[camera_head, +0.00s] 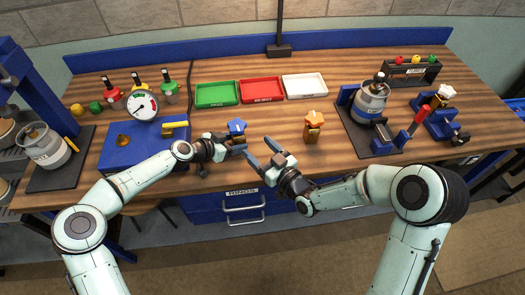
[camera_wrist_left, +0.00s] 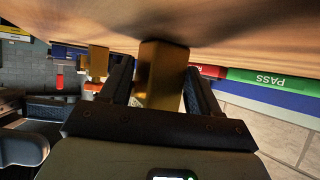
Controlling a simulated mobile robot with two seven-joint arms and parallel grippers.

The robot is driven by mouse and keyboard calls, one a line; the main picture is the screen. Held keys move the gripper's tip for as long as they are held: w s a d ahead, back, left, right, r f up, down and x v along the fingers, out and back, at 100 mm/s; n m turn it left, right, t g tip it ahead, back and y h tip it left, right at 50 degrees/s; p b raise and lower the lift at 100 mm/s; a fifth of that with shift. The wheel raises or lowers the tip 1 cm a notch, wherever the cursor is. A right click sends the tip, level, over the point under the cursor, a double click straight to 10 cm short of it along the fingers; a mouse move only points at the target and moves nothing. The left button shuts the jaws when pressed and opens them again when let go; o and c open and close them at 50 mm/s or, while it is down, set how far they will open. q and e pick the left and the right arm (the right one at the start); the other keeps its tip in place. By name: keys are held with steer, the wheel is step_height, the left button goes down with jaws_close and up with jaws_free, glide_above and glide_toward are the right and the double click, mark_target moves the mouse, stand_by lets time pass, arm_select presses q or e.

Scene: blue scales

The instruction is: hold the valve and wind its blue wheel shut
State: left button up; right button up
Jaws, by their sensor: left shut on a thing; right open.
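The valve with the blue wheel (camera_head: 237,127) stands near the front middle of the bench, the wheel on top. Its brass body (camera_wrist_left: 163,75) sits between the two fingers of my left gripper (camera_wrist_left: 160,92) in the left wrist view. My left gripper (camera_head: 238,149) is shut on this body from the left, below the wheel. In the head view the gripper hides most of the body. My right gripper (camera_head: 260,152) is open and empty, just right of and in front of the valve, apart from the wheel.
A valve with an orange wheel (camera_head: 313,121) stands to the right. Green (camera_head: 217,104), red (camera_head: 262,100) and white (camera_head: 305,96) trays lie behind. A blue box with a gauge (camera_head: 142,106) is at left. A gas cylinder (camera_head: 370,102) stands at right.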

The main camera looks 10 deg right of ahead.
steer(key=shift+s+d, duration=0.25)
steer(key=shift+s, duration=0.1)
arm_select(q)
steer(key=o, duration=0.9)
steer(key=shift+a+r, duration=0.1)
steer(key=shift+a, duration=0.05)
